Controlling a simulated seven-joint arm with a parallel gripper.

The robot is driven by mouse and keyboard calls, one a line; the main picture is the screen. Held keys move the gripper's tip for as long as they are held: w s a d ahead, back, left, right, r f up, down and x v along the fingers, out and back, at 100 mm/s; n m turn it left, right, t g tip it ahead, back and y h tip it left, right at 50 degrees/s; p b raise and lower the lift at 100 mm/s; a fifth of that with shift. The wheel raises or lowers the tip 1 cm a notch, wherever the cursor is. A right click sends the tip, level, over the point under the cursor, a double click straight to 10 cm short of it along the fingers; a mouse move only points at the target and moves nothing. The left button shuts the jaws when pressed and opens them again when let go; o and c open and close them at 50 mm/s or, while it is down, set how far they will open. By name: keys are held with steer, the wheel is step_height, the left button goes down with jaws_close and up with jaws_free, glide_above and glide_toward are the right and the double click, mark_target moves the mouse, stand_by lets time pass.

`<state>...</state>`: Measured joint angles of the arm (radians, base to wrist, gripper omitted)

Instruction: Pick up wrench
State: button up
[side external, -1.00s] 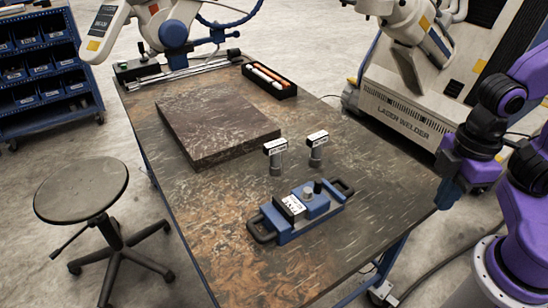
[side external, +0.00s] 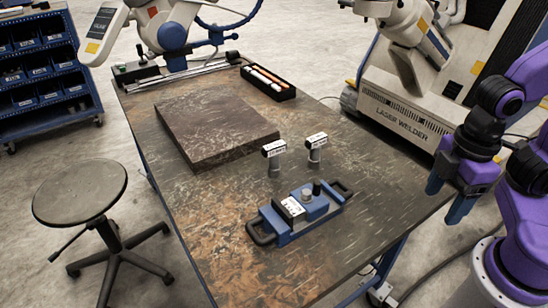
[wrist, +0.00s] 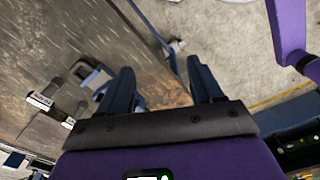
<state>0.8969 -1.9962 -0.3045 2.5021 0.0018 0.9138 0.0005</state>
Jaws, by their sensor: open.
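I cannot make out a clear wrench in either view. Long thin metal pieces (side external: 190,74) lie along the far edge of the table, too small to identify. My gripper (side external: 446,203) is at the right edge of the table, pointing down, open and empty. In the wrist view its two dark blue fingers (wrist: 160,75) are spread apart with nothing between them. It is well away from the things on the table.
The worn table (side external: 350,240) carries a blue device with handles (side external: 300,212), two small labelled posts (side external: 274,157) (side external: 315,150), a dark slab (side external: 215,130) and a black tray with orange-and-white pieces (side external: 268,83). A stool (side external: 75,190) stands at left, a laser welder (side external: 410,115) behind.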

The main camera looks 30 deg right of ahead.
steer(key=w+a+f+n+t+h, duration=0.25)
steer(key=w+a, duration=0.35)
steer(key=w, duration=0.4)
steer(key=w+a+f+n+t+h, duration=0.1)
steer(key=w+a+f+n+h, duration=0.4)
steer(key=w, duration=0.6)
steer(key=w+a+f+n+t+h, duration=0.1)
steer(key=w+a+h, duration=0.1)
steer(key=w+a, duration=0.65)
steer(key=n+t+h, duration=0.2)
steer(key=n+h, duration=0.1)
glide_toward(272, 163)
steer(key=shift+y, duration=0.35)
steer(key=x, duration=0.5)
steer(key=shift+s+d, duration=0.1)
steer(key=shift+s, duration=0.15)
steer(key=shift+w+r+x, duration=0.1)
steer(key=shift+r+x, duration=0.05)
steer(key=shift+x, duration=1.2)
steer(key=shift+w+r+x, duration=0.1)
steer(key=shift+x, duration=1.2)
steer(key=shift+c, duration=0.3)
jaws_close()
